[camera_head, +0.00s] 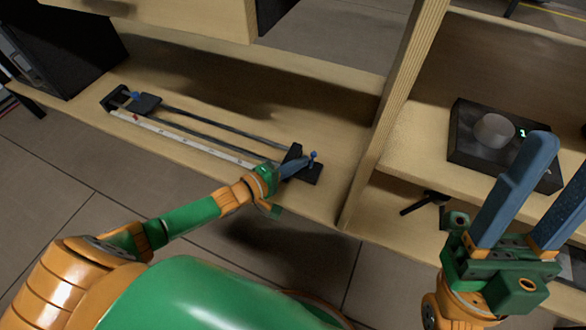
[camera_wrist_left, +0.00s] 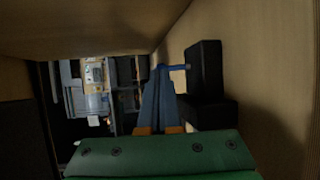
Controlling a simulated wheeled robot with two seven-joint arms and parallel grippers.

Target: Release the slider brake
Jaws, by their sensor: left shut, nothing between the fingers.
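The slider (camera_head: 210,130) lies on the wooden shelf, with two dark rods, a white scale strip along its front and black end blocks. A black carriage (camera_head: 146,104) with a blue knob (camera_head: 135,96) beside it is near the left end. The right end block (camera_head: 305,172) carries a blue-topped post (camera_head: 313,157). My left gripper (camera_head: 300,164) is shut and empty at that block. In the left wrist view, its fingertips (camera_wrist_left: 158,72) are by a blue pin on a black block (camera_wrist_left: 204,72); contact is unclear. My right gripper (camera_head: 548,190) is open and empty. Which part is the brake is unclear.
A wooden upright (camera_head: 395,100) divides the shelf right of the slider. Beyond it, a black device with a round plate (camera_head: 493,130) sits on another shelf, with a dark rod-like item (camera_head: 420,204) below. A black box (camera_head: 65,45) stands at the left.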

